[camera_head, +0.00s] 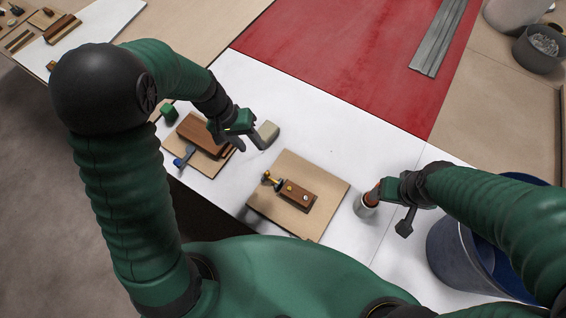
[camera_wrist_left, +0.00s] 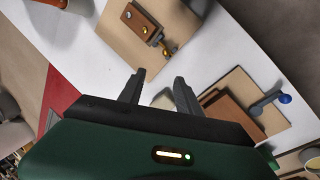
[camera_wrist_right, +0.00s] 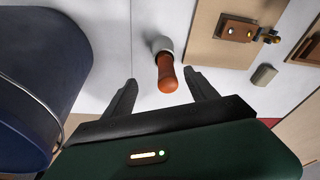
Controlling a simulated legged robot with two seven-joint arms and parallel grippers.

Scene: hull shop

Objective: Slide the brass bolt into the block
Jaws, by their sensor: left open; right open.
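The wooden block (camera_head: 299,195), with small round metal fittings on top, lies on a plywood board (camera_head: 330,187). The brass bolt (camera_head: 273,180) is at the block's left end in the head view; I cannot tell whether its tip is inside. The block (camera_wrist_left: 138,20) and bolt (camera_wrist_left: 155,38) also show in the left wrist view, and the block (camera_wrist_right: 236,30) in the right wrist view. My left gripper (camera_head: 250,143) is open, above the table behind and left of the bolt. My right gripper (camera_head: 390,210) is open beside an orange-handled tool with a pale base (camera_wrist_right: 166,72).
A beige block (camera_head: 268,132) is close to my left fingers. A blue bin (camera_head: 462,255) stands right.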

